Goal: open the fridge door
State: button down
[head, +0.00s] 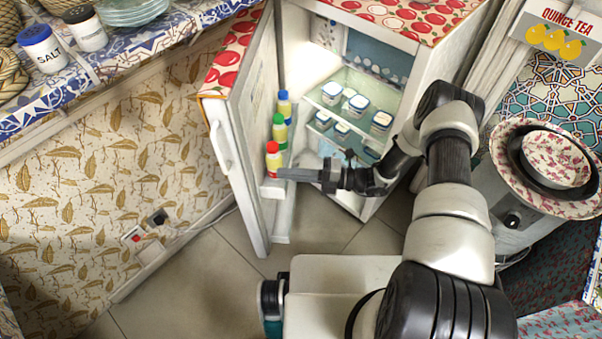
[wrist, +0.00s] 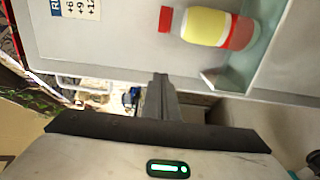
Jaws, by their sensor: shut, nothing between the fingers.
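The fridge (head: 428,68) stands at the back middle with a cherry-patterned top. Its door (head: 238,165) is swung wide open to the left, with the white handle (head: 220,146) on the outer face. My gripper (head: 282,174) is shut and empty, reaching across the opening to the door's inner side, by the lower door shelf. In the wrist view the shut fingers (wrist: 160,90) point at the door's inner panel (wrist: 110,45). Whether they touch it I cannot tell.
Bottles with red, green and blue caps stand on the door shelf, the red-capped bottle (head: 273,160) close to my fingers. Floor left of the door is clear.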

aim_at(249, 179)
jog(key=a, duration=0.7)
jog(key=shift+w+a, duration=0.15)
jog(key=shift+w, duration=0.1)
jog(key=w+a+m+t+b, duration=0.1)
jog(key=w+a+t+b, duration=0.1)
jog(key=a, duration=1)
jog(key=shift+a, duration=0.4)
jog(key=s+d, duration=0.1)
jog(key=d, duration=0.3)
jog(key=s+d+p, duration=0.1)
jog(key=s+d, duration=0.1)
jog(key=d, duration=0.2)
jog(key=s+d, duration=0.2)
jog(key=d, duration=0.3)
jog(key=shift+s+p, duration=0.2)
jog(key=shift+p, duration=0.1)
